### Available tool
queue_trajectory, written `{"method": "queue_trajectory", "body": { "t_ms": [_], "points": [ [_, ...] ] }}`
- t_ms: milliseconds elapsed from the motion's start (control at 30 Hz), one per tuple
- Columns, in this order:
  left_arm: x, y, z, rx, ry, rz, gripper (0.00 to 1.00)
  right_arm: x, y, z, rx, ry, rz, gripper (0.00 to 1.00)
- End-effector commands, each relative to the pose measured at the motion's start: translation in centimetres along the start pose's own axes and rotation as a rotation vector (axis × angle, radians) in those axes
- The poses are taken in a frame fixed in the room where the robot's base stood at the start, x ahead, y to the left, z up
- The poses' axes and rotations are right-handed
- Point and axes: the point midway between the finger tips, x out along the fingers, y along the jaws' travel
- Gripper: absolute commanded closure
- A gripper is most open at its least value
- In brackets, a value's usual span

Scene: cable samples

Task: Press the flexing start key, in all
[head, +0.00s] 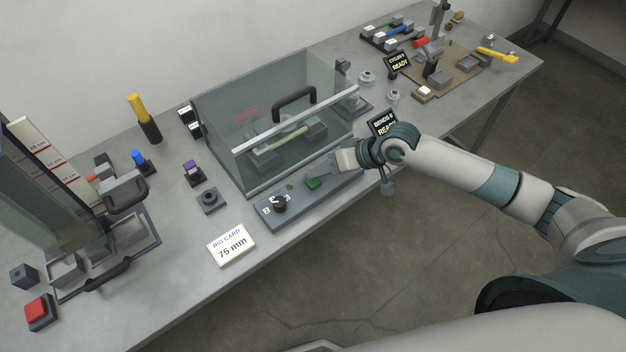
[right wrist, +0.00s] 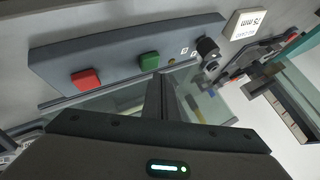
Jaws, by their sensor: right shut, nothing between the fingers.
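A green key (head: 313,183) sits on the grey control panel (head: 332,192) in front of a clear guard box (head: 215,125). In the right wrist view the green key (right wrist: 149,60) lies just past my fingertips, with a red key (right wrist: 86,79) beside it. My right gripper (head: 320,173) is shut and empty; its fingertips (right wrist: 156,78) are close to the green key. I cannot tell whether they touch it. A black knob (head: 279,204) is on the same panel. A display (head: 382,123) behind my wrist reads "BENDS" and "READY", partly hidden. My left gripper is out of view.
The guard box is closed, with a black handle (head: 295,97) on top and a yellowish cable sample (head: 283,138) inside. A card (head: 231,245) reading 75 mm lies in front. Another station with a red button (head: 39,311) stands left. A second display (head: 399,63) stands at the back right.

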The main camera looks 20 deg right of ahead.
Motion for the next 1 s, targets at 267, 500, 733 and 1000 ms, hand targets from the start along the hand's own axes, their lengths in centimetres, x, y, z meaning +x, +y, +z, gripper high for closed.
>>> {"method": "queue_trajectory", "body": {
  "t_ms": [267,500,733,1000],
  "points": [
    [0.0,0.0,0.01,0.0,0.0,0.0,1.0,0.0,0.0,0.0,0.0,0.0,0.0,1.0],
    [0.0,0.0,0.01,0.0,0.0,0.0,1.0,0.0,0.01,0.01,0.0,0.0,0.0,1.0],
    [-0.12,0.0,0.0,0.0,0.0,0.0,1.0,0.33,0.24,0.27,0.001,-0.001,0.0,1.0],
    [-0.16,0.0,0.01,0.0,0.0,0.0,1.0,0.59,0.41,0.44,0.0,0.0,0.0,1.0]
  ]
}}
